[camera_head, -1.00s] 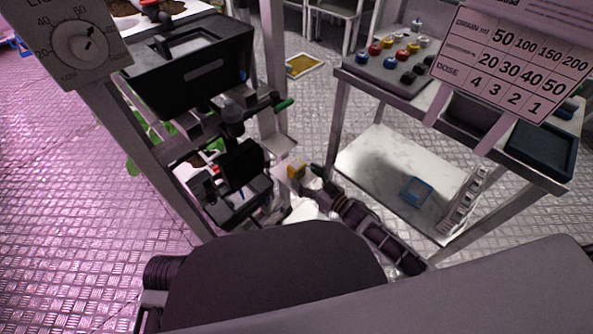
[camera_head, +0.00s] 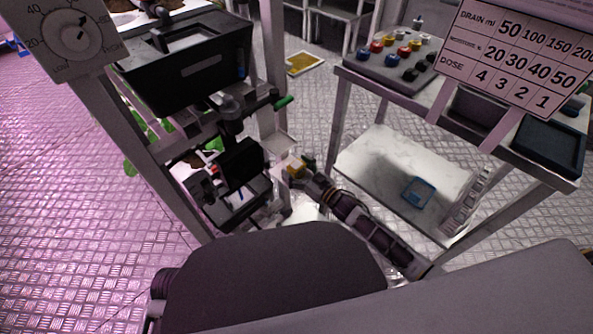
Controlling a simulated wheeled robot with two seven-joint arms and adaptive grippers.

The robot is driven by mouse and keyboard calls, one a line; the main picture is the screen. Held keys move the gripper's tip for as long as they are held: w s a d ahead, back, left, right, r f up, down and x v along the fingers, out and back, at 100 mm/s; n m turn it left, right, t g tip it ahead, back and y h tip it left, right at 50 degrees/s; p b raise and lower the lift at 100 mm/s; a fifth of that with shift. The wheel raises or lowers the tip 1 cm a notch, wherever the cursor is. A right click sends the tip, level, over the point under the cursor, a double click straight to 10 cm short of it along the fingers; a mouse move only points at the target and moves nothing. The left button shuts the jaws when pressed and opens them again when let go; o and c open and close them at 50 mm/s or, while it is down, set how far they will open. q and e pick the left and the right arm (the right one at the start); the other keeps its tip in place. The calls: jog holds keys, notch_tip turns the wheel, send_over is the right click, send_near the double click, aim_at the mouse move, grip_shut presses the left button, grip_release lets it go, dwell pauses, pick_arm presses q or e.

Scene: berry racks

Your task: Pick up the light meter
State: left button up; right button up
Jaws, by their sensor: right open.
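A small yellow item (camera_head: 296,168), which looks like the light meter, sits by a pale bracket beside the rack, left of the centre of the head view. My right gripper (camera_head: 299,170) is at it, with its dark fingers apart, one on each side of the yellow item. I cannot tell whether the fingers touch it. The item is small and partly covered by the gripper. My left gripper does not show.
The rack (camera_head: 150,160) with black bins and a green-tipped handle (camera_head: 283,103) stands close left of my right gripper. A table (camera_head: 345,75) with coloured knobs and a lower white shelf (camera_head: 375,160) stands right. A yellow-centred panel (camera_head: 304,63) lies on the floor behind.

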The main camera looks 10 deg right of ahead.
jog(key=c, duration=1.2)
jog(key=shift+r, duration=0.15)
